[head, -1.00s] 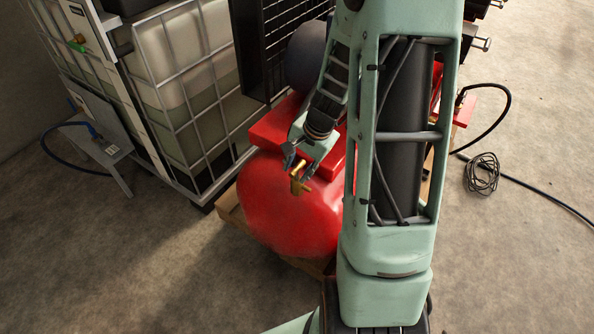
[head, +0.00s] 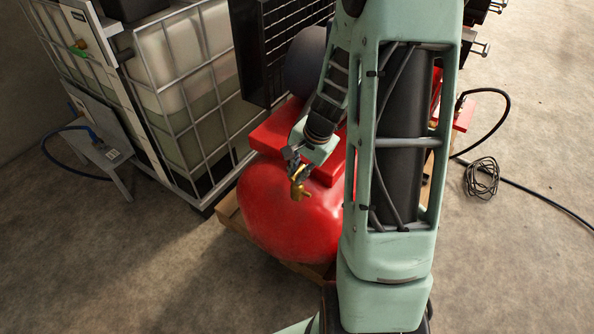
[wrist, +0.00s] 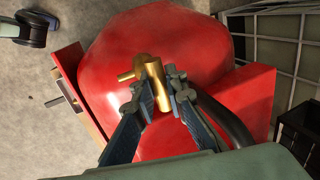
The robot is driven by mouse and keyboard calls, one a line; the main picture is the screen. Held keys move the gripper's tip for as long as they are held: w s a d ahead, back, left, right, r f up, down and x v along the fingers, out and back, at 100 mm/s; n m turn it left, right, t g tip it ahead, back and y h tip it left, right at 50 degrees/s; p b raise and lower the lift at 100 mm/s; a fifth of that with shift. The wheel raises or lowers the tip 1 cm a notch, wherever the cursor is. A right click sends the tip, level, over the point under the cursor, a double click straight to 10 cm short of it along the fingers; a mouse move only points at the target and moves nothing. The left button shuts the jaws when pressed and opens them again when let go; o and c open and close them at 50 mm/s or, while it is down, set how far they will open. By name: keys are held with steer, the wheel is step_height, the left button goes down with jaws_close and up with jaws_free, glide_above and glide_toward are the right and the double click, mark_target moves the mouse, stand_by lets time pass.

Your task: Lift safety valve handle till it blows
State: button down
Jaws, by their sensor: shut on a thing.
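The brass safety valve (head: 301,191) sits at the near end of the red tank (head: 285,215). In the wrist view the brass valve (wrist: 154,72) shows as a cylinder with a short side branch pointing left. My gripper (wrist: 160,91), also in the head view (head: 296,176), has one finger on each side of the brass piece and is shut on it. A separate lift handle cannot be made out; the fingers hide part of the brass.
A caged white liquid container (head: 190,90) stands left of the tank. A small metal stand (head: 113,158) with a blue hose is farther left. A coiled black cable (head: 482,178) lies on the floor at right. Floor in front of the tank is open.

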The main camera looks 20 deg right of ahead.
mark_target(297, 171)
steer(key=shift+r+p, duration=0.45)
steer(key=shift+r, duration=0.3)
stand_by(1.3)
steer(key=shift+f+b, duration=0.9)
stand_by(0.3)
steer(key=c, duration=1.6)
jaws_free()
steer(key=shift+r+p, duration=2.55)
steer(key=shift+r, duration=0.95)
